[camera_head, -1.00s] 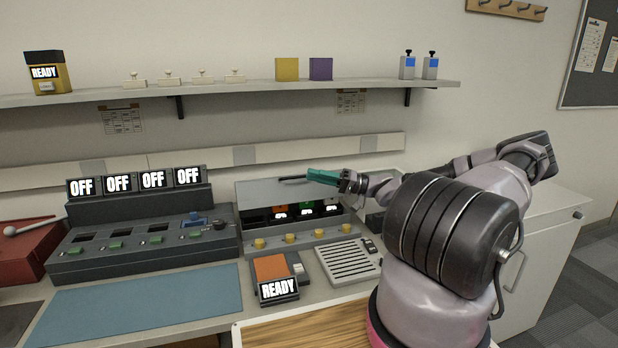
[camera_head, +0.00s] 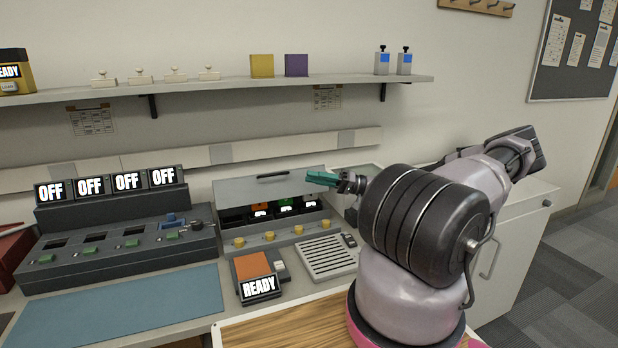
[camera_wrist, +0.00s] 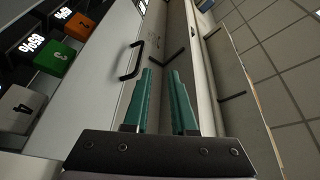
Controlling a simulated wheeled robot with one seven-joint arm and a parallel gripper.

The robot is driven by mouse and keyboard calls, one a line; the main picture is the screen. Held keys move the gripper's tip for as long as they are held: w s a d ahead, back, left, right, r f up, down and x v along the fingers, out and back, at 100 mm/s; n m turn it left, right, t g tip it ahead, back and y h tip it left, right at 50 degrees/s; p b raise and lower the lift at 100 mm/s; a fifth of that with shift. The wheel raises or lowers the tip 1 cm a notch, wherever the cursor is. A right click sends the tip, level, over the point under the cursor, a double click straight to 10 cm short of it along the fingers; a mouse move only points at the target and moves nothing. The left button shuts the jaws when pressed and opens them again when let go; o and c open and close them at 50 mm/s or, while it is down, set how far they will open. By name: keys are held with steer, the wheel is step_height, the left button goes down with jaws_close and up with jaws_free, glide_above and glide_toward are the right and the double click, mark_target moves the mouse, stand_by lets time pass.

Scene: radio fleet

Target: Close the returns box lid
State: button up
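The grey returns box (camera_head: 222,243) stands on the counter against the wall. Its lid (camera_head: 235,190) is raised, with a dark bar handle (camera_head: 272,175) near its upper edge. Numbered blocks with lit displays show inside the box. My gripper (camera_head: 321,179), with teal fingers, is at the lid's right end, right of the handle and apart from it. In the wrist view the two fingers (camera_wrist: 161,100) stand apart with nothing between them, and the handle (camera_wrist: 130,62) is left of them. Whether a finger touches the lid I cannot tell.
A shelf (camera_head: 215,84) with small items runs above. Left is a console (camera_head: 125,250) with several OFF displays. In front are an orange-topped READY device (camera_head: 252,270) and a slotted grey panel (camera_head: 325,257). A blue mat (camera_head: 120,308) lies bare at the front left.

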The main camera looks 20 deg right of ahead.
steer(key=shift+s+d, duration=0.1)
steer(key=shift+d, duration=0.15)
